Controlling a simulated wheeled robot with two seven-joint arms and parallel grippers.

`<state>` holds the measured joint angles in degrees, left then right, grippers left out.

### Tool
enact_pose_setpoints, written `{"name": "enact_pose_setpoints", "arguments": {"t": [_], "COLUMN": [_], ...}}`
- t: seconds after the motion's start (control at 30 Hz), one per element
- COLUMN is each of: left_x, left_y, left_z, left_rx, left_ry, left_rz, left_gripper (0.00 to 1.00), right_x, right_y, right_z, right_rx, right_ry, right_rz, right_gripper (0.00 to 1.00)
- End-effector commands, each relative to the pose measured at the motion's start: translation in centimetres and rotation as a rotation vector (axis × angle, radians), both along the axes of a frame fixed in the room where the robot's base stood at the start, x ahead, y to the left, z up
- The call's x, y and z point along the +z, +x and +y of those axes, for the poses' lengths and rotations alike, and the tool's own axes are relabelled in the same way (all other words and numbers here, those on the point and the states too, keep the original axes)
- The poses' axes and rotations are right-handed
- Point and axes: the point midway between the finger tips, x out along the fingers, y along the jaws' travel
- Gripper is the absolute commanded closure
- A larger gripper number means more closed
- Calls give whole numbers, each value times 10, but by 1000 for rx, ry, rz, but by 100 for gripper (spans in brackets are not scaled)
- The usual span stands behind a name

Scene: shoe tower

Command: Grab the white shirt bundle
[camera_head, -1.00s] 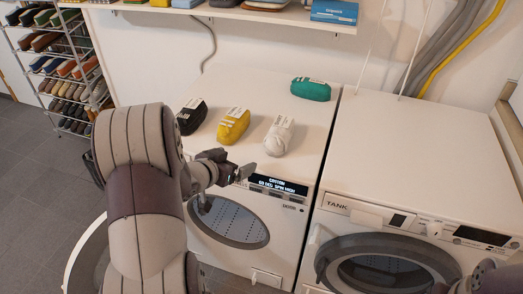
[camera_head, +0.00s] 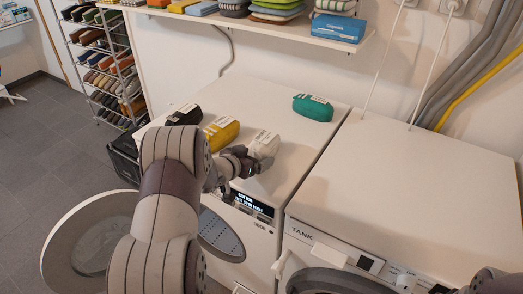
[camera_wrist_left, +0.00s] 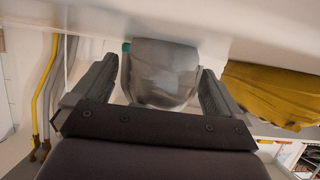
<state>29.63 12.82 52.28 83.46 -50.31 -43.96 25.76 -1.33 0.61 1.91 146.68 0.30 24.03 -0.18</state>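The white shirt bundle (camera_head: 264,144) lies on top of the left washing machine, right of a yellow bundle (camera_head: 221,133). My left gripper (camera_head: 248,163) is at the bundle's near side, with its fingers partly hidden in the head view. In the left wrist view the white bundle (camera_wrist_left: 160,75) sits between the two spread fingers of my left gripper (camera_wrist_left: 160,88). The fingers stand on either side of it, and I see no clear grip. Only a dark part of my right arm shows at the lower right corner; its gripper is out of view.
A black bundle (camera_head: 185,115) and a green bundle (camera_head: 313,107) lie on the same machine (camera_head: 262,105). The yellow bundle (camera_wrist_left: 270,92) is close beside the right finger in the wrist view. A loaded shelf (camera_head: 300,32) hangs above. The right machine's top (camera_head: 415,185) is clear.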

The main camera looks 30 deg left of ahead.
Motion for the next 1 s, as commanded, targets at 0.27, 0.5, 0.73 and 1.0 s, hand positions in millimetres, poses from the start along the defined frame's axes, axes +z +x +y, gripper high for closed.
{"name": "enact_pose_setpoints", "arguments": {"t": [0.27, 0.5, 0.73, 1.0], "left_x": [0, 2, 30, 70], "left_y": [0, 0, 0, -40], "left_z": [0, 0, 0, -19], "left_rx": [0, 0, -1, 1], "left_ry": [0, 0, 3, 1], "left_rz": [0, 0, -2, -3], "left_gripper": [62, 62, 62, 62], "right_x": [0, 1, 7, 13], "right_y": [0, 0, 0, 0], "right_z": [0, 0, 0, 0], "right_rx": [0, 0, 0, 0], "right_ry": [0, 0, 0, 0], "right_rz": [0, 0, 0, 0], "right_gripper": [57, 57, 57, 57]}}
